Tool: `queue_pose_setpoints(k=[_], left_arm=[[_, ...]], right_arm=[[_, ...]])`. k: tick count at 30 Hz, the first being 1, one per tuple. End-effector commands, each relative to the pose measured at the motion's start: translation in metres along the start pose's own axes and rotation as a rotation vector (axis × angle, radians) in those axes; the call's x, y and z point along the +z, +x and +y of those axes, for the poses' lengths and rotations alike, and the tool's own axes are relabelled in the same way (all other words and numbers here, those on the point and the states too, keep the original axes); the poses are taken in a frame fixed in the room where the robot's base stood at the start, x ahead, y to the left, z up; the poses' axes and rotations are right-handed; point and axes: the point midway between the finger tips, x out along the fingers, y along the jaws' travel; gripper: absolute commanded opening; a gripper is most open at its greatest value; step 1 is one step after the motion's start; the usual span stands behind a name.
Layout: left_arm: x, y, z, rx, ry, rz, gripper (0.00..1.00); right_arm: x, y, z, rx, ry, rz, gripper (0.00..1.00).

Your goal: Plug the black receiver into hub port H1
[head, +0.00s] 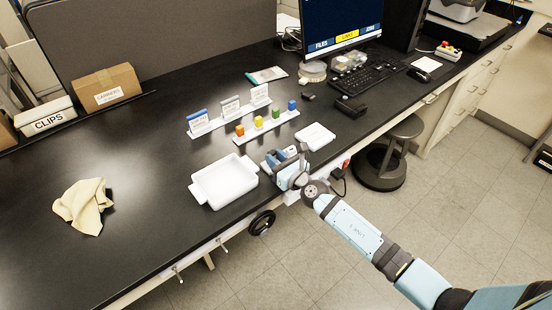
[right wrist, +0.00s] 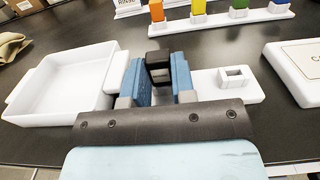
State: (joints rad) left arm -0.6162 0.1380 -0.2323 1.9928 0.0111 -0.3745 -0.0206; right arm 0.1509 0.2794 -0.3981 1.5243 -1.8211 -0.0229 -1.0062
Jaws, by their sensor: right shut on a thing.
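My right gripper (head: 280,158) is over the front part of the bench, between the white tray and a white box. In the right wrist view its two blue fingers (right wrist: 158,84) are shut on the black receiver (right wrist: 158,60), a small dark block with a grey lower part. A white hub plate (right wrist: 243,91) lies just right of the fingers, with one raised square socket on it. The gripper hides the rest of the plate, and no H1 label is readable. I cannot tell whether the receiver touches the hub. My left gripper is not in view.
The white tray (head: 224,184) is close on the left and a white lidded box (head: 316,135) close on the right. Behind stands a white strip with coloured blocks (head: 258,122). A cloth (head: 84,205) lies far left. The bench between cloth and tray is clear.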

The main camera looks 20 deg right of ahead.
Motion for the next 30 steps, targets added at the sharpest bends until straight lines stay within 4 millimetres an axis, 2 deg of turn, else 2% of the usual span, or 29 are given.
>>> queue_pose_setpoints(k=[8, 9, 12, 13, 18, 19, 26, 30], left_arm=[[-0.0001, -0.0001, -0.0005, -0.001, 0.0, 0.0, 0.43], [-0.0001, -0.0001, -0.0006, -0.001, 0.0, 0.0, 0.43], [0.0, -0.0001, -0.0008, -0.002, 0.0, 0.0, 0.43], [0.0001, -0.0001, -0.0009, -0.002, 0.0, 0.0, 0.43], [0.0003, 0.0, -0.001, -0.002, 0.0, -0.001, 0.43], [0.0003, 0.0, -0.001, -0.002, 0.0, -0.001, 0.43], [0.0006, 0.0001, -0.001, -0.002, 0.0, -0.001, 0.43], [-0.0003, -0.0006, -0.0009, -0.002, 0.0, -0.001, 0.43]], right_arm=[[-0.0006, -0.0003, 0.0001, 0.0, 0.0, 0.001, 0.0], [-0.0006, -0.0003, 0.0001, 0.0, 0.0, 0.002, 0.29], [-0.0006, -0.0003, 0.0001, 0.0, 0.001, 0.001, 0.52], [-0.0005, -0.0003, 0.0001, 0.0, 0.001, 0.001, 0.54], [-0.0003, -0.0002, 0.0001, 0.0, 0.001, 0.001, 0.54], [-0.0004, -0.0002, 0.0001, 0.0, 0.001, 0.001, 0.5], [-0.0002, -0.0002, 0.0001, 0.0, 0.001, 0.001, 0.5], [-0.0004, -0.0065, -0.0001, 0.0, 0.0, 0.002, 0.5]])
